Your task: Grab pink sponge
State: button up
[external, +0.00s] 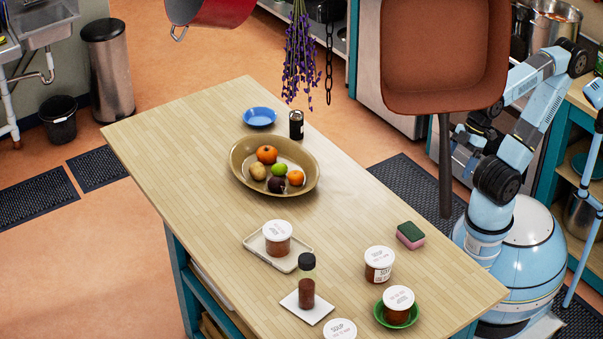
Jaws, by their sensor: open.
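The pink sponge (411,237) has a dark green top layer and lies flat near the right edge of the wooden table. My gripper (452,146) is up and behind the sponge, off the table's right side, beside the hanging brown pan. It is small and dark in this view, open, and apart from the sponge. Nothing covers the sponge.
A soup tub (379,262) stands close to the sponge's lower left. Another tub sits on a green plate (381,312). A brown pan (444,62) hangs before my arm. A fruit bowl (242,178) is farther back. Bare tabletop lies left of the sponge.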

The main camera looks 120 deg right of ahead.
jog(key=shift+o, duration=0.9)
jog(key=m+g+y, duration=0.3)
jog(key=m+y, duration=1)
jog(key=m, duration=0.7)
send_near(410, 230)
jog(key=x, duration=0.9)
jog(key=c, duration=1.1)
